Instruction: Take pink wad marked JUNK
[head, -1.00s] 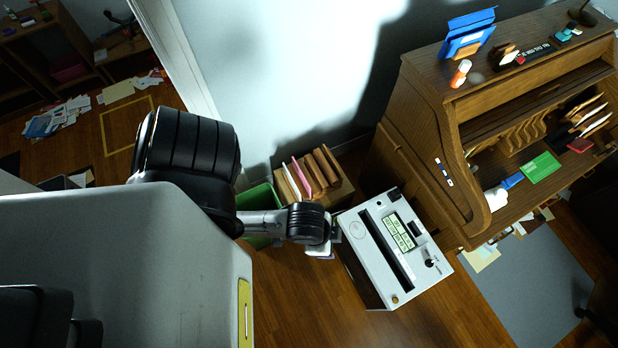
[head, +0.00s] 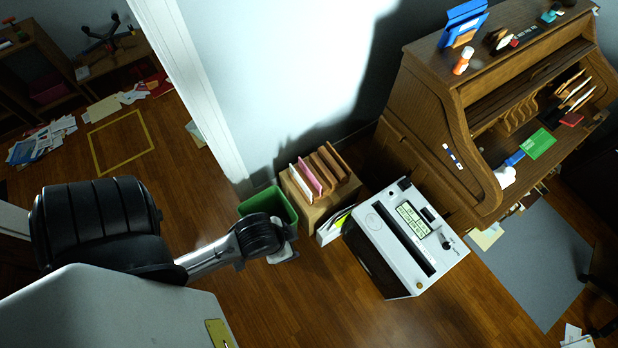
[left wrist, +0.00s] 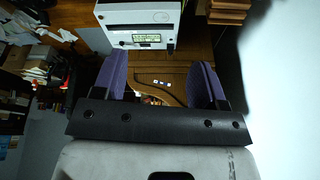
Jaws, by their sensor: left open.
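A thin pink wad (head: 309,176) stands upright in the wooden sorter (head: 318,205), right behind a white sheet in the head view. No lettering on it is legible from here. My left gripper shows in the left wrist view (left wrist: 157,80) with its two purple fingers apart and nothing between them. In the head view the left wrist hangs left of and nearer than the sorter, clear of the pink wad, and hides the fingers. The pink wad cannot be made out in the left wrist view. My right gripper is in neither view.
A green bin (head: 278,197) stands left of the sorter, partly behind my wrist. A white shredder (head: 380,240) with a dark slot stands right of it, with a paper holder (head: 330,234) between. A roll-top desk (head: 425,150) is at right. The floor in front is clear.

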